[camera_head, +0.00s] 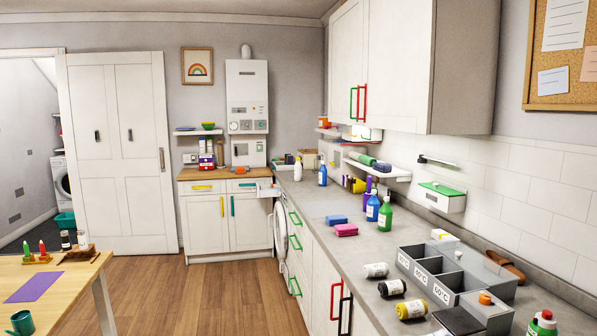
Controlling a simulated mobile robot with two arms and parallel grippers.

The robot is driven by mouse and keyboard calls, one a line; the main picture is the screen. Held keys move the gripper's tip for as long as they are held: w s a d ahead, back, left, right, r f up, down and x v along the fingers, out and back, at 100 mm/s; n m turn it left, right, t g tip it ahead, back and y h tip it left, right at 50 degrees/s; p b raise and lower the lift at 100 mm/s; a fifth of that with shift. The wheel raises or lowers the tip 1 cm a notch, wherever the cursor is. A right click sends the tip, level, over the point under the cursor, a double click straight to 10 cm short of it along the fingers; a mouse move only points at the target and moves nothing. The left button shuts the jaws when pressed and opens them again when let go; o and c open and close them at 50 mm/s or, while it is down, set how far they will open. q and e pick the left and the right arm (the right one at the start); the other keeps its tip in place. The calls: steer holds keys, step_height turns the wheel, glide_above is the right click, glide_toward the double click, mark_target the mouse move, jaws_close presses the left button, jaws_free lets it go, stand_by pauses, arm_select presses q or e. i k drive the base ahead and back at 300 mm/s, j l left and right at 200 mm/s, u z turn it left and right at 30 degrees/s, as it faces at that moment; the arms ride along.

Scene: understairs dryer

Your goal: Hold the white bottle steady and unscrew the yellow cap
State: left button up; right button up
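A small white bottle (298,171) with a yellow cap (298,157) stands upright at the far end of the grey counter (316,202). The cap sits on top of the bottle; the picture is too small to show its thread. Neither my left nor my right gripper is in view, and nothing is touching the bottle.
Blue bottles (372,208) and a green bottle (384,216) stand along the right counter. Nearer are pink (346,230) and blue folded cloths, several rolls and a grey sorter (436,281). A wooden table (70,279) stands at left. The middle floor (215,300) is clear.

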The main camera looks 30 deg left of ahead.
mark_target(297, 167)
steer(key=i+j+u, duration=0.9)
steer(key=i+u, duration=0.55)
steer(key=i, duration=2.15)
